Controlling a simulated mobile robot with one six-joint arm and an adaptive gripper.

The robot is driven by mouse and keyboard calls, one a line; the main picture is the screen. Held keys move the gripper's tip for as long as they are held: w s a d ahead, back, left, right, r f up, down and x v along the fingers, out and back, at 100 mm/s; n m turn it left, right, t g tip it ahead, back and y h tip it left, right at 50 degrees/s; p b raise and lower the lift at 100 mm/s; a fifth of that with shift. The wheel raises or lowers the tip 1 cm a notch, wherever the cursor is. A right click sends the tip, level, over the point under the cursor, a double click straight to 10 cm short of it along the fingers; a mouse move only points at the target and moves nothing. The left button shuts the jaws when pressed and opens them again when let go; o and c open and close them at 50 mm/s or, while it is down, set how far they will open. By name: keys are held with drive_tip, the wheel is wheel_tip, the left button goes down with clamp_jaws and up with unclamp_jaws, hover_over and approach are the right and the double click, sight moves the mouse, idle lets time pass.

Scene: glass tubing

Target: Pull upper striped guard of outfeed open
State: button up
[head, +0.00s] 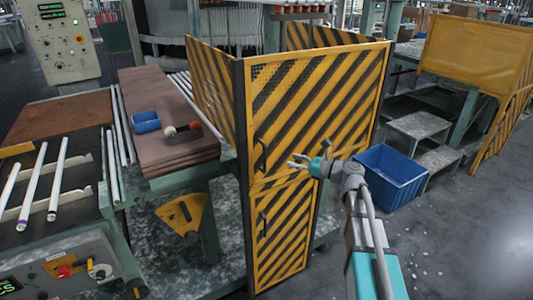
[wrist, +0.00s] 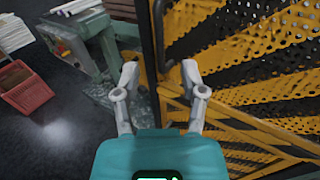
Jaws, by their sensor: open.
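The upper striped guard (head: 325,105), yellow and black, stands upright above the lower striped guard (head: 285,235) and looks shut against the corner post. A dark upright handle (head: 261,157) sits near its left edge. The lower guard has its own handle (head: 262,226). My gripper (head: 293,162) is open and empty, in front of the upper guard and to the right of its handle. In the wrist view the spread fingers (wrist: 160,73) point toward the guard's edge, with the dark handle (wrist: 158,38) beyond and between them. I see no contact with it.
A blue bin (head: 390,178) stands on the floor right of my arm, near metal steps (head: 420,124). A brown-topped table (head: 165,115) with a small blue tray (head: 146,122) lies left of the guard. In the wrist view, a red crate (wrist: 24,90) is at left.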

sight(265, 152)
drive_tip(key=x, duration=1.1)
drive_tip(key=shift+a, duration=0.1)
drive_tip(key=shift+r, duration=0.1)
clamp_jaws()
